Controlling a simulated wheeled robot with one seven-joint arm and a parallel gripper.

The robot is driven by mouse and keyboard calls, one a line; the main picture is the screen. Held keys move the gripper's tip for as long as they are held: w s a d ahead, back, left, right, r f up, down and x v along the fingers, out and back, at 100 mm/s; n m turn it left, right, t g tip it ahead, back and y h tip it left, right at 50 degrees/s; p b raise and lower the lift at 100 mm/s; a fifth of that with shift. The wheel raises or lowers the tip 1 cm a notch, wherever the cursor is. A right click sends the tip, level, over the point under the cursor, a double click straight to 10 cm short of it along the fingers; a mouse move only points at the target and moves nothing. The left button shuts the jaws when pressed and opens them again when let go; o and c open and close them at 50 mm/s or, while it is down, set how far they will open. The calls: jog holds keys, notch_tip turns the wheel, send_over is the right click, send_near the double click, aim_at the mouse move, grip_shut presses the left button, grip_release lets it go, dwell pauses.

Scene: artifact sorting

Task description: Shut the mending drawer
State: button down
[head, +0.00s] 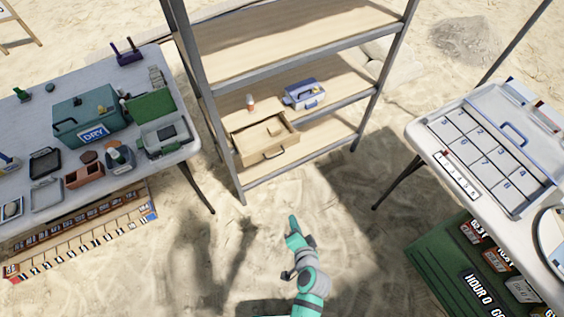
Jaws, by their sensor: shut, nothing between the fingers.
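The drawer (252,146) is a light wooden box with a dark bar handle (274,154) on its front. It sits on a lower level of the shelf rack and sticks out toward me, its inside partly showing, so it stands open. I see no label that confirms it as the mending drawer. My arm is at the bottom middle, in front of the rack.
The shelf rack (292,77) has metal posts. A small orange-and-white bottle (250,103) and a blue-grey case (304,94) stand above the drawer. A cluttered table (190,151) is at left, another table (418,130) at right.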

jog(key=w+d+r+m+t+y, duration=0.1)
jog(key=w+r+y, duration=0.15)
jog(key=w, duration=0.35)
jog(key=w+d+r+m+y, duration=0.1)
jog(key=w+d+r+y, duration=0.15)
jog(key=w, duration=0.35)
jog(key=r+x, duration=0.1)
jog(key=x, duration=1.2)
jog(key=shift+w+a+r+h, duration=0.25)
jog(key=shift+w+a+h, duration=0.05)
jog(key=shift+w+a, duration=0.1)
